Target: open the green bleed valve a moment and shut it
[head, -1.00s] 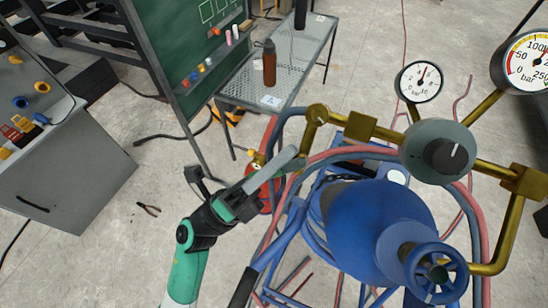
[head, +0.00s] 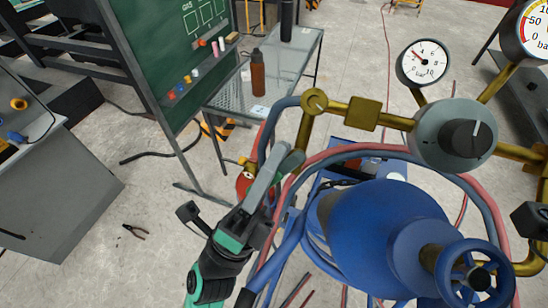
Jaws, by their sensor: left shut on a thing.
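My left gripper (head: 288,156) is shut in front of the blue and red hoses, left of the blue regulator body. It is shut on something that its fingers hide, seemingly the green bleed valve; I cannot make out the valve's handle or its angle. The small round pressure gauge (head: 424,62) stands above the grey regulator knob (head: 454,134), its needle pointing up and left at the low part of the scale. My right gripper is not in view.
Brass pipework (head: 363,114) runs above the blue body (head: 372,232), with a blue handwheel (head: 477,277) at lower right. Hoses crowd the left gripper. A mesh table (head: 228,97) with a brown bottle (head: 257,75) stands behind. Pliers (head: 135,231) lie on the open floor at left.

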